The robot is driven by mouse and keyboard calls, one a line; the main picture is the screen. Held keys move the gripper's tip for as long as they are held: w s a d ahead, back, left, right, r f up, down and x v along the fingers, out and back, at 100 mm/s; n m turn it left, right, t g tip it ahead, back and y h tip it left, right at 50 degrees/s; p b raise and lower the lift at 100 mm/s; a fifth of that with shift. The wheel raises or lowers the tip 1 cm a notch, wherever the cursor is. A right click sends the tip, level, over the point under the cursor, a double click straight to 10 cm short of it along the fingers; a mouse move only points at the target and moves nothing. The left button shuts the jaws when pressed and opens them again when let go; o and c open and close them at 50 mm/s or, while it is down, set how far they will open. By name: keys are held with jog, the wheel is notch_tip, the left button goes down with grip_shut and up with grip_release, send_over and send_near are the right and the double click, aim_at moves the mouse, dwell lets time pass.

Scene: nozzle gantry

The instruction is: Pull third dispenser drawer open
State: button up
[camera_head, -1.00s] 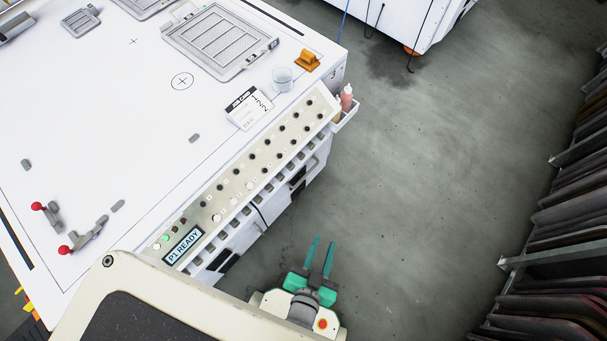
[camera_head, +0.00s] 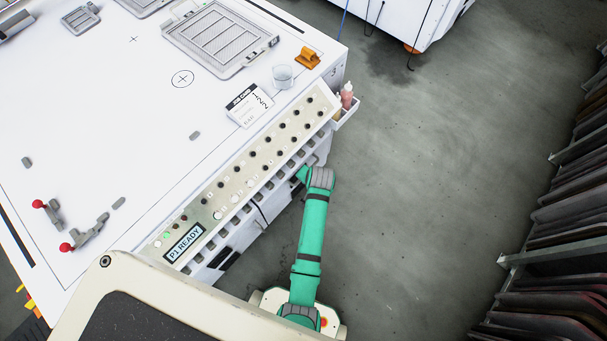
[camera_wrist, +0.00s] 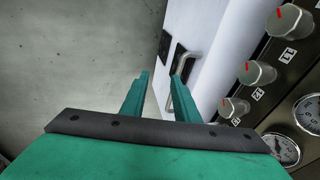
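The white cabinet front (camera_head: 273,207) lies under the tilted knob panel (camera_head: 250,160). In the wrist view, a silver bar handle (camera_wrist: 188,61) stands out from a white front (camera_wrist: 215,55) with black patches. My gripper (camera_wrist: 161,76) is open and empty, its two teal fingers apart. The right fingertip appears close to the handle, but I cannot tell if they touch. The left fingertip shows against the floor. In the head view, my arm reaches up to the cabinet front, and its wrist hides most of the gripper. I cannot tell which front is the third dispenser drawer.
Knobs (camera_wrist: 258,73) and gauges (camera_wrist: 307,112) stand close on the right in the wrist view. A small holder (camera_head: 346,112) with a pink bottle (camera_head: 347,94) hangs at the table corner. Open floor (camera_head: 430,190) lies to the right, before a rack of dark panels (camera_head: 575,220).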

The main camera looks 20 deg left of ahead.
jog(key=w+a+r+g, duration=0.2)
jog(key=w+r, duration=0.1)
jog(key=w, duration=0.1)
jog(key=x, duration=0.7)
jog(key=shift+a, duration=0.45)
jog(key=shift+f, duration=0.1)
grip_shut()
